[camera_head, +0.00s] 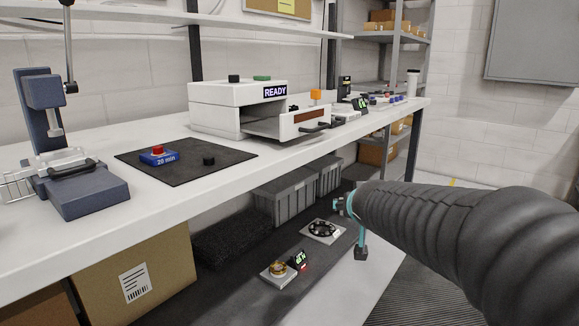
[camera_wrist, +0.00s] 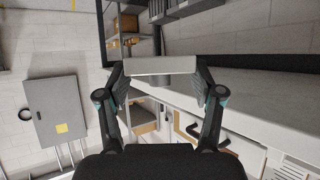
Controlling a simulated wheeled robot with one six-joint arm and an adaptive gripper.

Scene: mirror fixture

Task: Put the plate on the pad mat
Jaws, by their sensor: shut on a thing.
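In the wrist view my gripper (camera_wrist: 163,78) is shut on a pale grey slab, the plate (camera_wrist: 163,66), seen nearly edge-on between two widely spaced fingers. In the head view my gripper (camera_head: 350,228) is at the right, low beside the bench and near the lower shelf. The arm covers part of it, and I cannot clearly make out the held plate there. The flat black mat (camera_head: 215,170) lies on the bench top, left of the white machine, well up and left of my gripper. A blue timer and a small black knob stand on the mat.
The white READY machine (camera_head: 215,105) stands behind the mat with its drawer out. A dark blue press (camera_head: 85,195) stands at left. The lower shelf holds grey bins (camera_head: 285,200), a dark textured pad (camera_head: 235,242), a black-ringed square (camera_head: 310,238) and a small scale (camera_head: 270,281).

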